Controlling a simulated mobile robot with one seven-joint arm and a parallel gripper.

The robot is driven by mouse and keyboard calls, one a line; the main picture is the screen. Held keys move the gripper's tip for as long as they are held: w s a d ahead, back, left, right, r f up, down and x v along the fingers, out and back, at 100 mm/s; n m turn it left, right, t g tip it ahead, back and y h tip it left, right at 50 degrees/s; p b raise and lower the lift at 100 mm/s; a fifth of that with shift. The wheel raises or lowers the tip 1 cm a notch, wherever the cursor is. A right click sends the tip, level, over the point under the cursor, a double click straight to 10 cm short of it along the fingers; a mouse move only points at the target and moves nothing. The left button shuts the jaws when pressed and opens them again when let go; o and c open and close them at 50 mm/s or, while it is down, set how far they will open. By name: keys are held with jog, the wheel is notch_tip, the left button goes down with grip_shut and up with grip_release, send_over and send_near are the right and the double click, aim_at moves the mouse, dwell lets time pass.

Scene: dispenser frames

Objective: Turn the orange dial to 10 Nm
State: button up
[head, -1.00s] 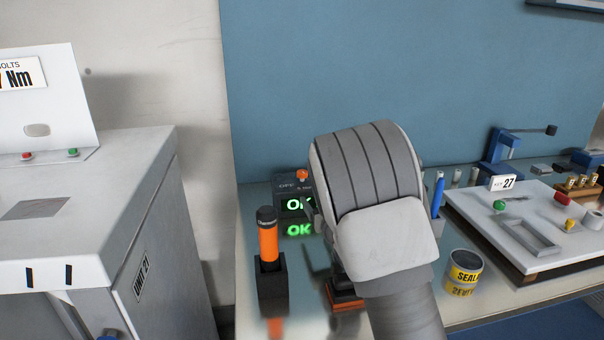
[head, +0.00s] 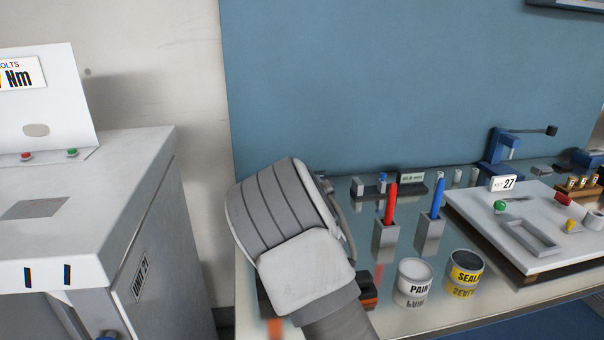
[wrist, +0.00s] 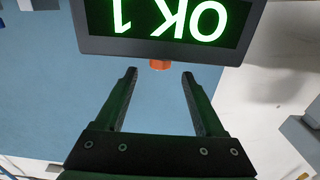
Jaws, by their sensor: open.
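The orange dial (wrist: 160,65) shows in the wrist view on the edge of a dark box (wrist: 92,45). The box carries a lit green display, seen upside down, that reads "OK 1", cut off by the frame edge. My gripper (wrist: 160,73) is open and empty. Its two fingertips lie left and right of the dial in the picture, with gaps on both sides. I cannot tell whether the dial is between the tips or just beyond them. In the head view my arm hides the box, the dial and the gripper's fingers. The dial's setting cannot be read.
In the head view, red (head: 391,204) and blue (head: 437,199) pens stand in holders right of my arm. Paint (head: 414,279) and seal (head: 465,272) cans stand in front. A white board (head: 470,215) lies farther right. A white cabinet (head: 100,190) stands left, across a gap.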

jog(key=shift+w+a, duration=0.2)
jog(key=shift+w, duration=0.8)
jog(key=shift+w+a, duration=0.2)
jog(key=shift+w, duration=0.85)
jog(key=shift+w+a, duration=0.2)
jog(key=shift+w, duration=0.8)
grip_shut()
